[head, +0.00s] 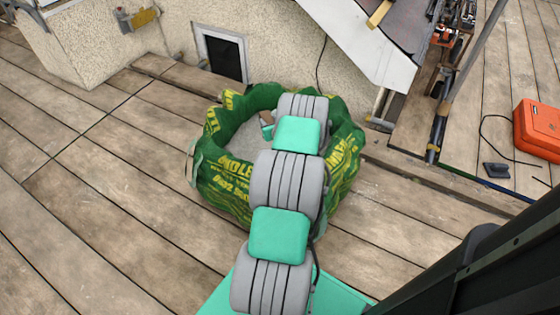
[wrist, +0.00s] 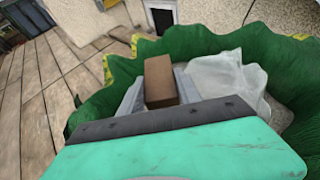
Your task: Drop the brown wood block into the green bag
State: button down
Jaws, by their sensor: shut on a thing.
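The brown wood block (wrist: 160,82) is between the two grey fingers of my gripper (wrist: 158,92) in the wrist view. My gripper is shut on it. The green bag (head: 228,178) stands open on the planks in the head view, with yellow lettering on its side. Its green wall also shows around the gripper in the wrist view (wrist: 88,97). My gripper and the block are over the bag's opening, within the outline of its rim. My arm hides much of the bag in the head view, and the block's height above the contents is hard to tell.
A crumpled pale sheet or lump (wrist: 225,80) lies inside the bag, right of the block. A rendered wall with a small dark window (head: 225,57) stands behind the bag. An orange case (head: 538,128) sits far right. Planks left of the bag are clear.

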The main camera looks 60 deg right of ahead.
jog(key=shift+f, duration=0.2)
jog(key=c, duration=0.8)
grip_release()
jog(key=shift+o, duration=0.2)
jog(key=p+v, duration=0.2)
jog(key=v, duration=0.5)
jog(key=shift+s+a, duration=0.25)
jog(key=shift+r, duration=0.1)
